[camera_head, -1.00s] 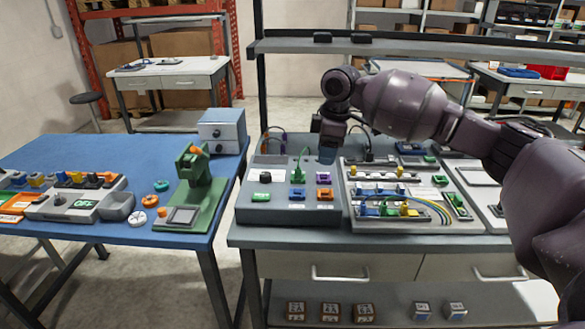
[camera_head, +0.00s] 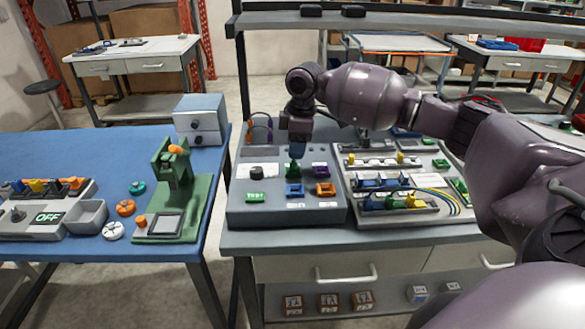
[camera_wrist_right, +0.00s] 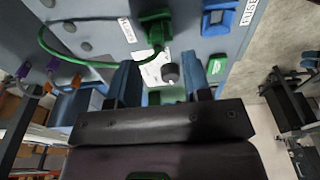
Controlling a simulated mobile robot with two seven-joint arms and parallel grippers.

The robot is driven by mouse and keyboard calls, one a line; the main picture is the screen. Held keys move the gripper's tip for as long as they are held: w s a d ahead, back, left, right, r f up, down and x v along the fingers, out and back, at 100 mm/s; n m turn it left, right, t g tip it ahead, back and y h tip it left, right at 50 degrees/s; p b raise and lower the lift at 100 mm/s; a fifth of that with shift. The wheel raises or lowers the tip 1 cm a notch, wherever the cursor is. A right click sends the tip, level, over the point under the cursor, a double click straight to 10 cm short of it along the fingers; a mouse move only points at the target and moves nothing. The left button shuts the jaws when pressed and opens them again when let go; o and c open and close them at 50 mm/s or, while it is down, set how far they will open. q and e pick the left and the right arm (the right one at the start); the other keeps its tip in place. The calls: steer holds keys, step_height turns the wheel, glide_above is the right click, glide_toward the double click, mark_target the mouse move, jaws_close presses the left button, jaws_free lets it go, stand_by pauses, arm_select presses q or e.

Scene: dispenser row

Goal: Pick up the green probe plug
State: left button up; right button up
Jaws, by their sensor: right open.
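The green probe plug (camera_head: 293,168) stands on the grey sloped panel (camera_head: 240,216), with the end of my right gripper just above it. In the right wrist view the plug (camera_wrist_right: 157,32) sits at a green socket, and a thin green cable loops from it to the left. My right gripper (camera_head: 296,150) points down at it. Its two blue-grey fingers (camera_wrist_right: 160,72) are apart, with the plug just beyond the tips and roughly between them in the picture. The head view hides part of the plug behind the gripper. My left gripper is not in view.
On the same panel are a black knob (camera_head: 256,172), a green button (camera_head: 255,197), and blue (camera_head: 294,190), orange (camera_head: 325,189) and purple (camera_head: 321,171) sockets. A wired tray (camera_head: 400,213) stands to the right. A blue table (camera_head: 75,245) with a green fixture (camera_head: 185,205) is left.

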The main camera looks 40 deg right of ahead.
mark_target(293, 161)
steer(key=shift+w+a+f+b, duration=0.1)
steer(key=shift+w+f+b, duration=0.05)
steer(key=shift+f, duration=1.2)
steer(key=shift+w+a+f+b, duration=0.1)
steer(key=shift+w+f+b, duration=0.05)
steer(key=shift+f, duration=1.15)
jaws_close()
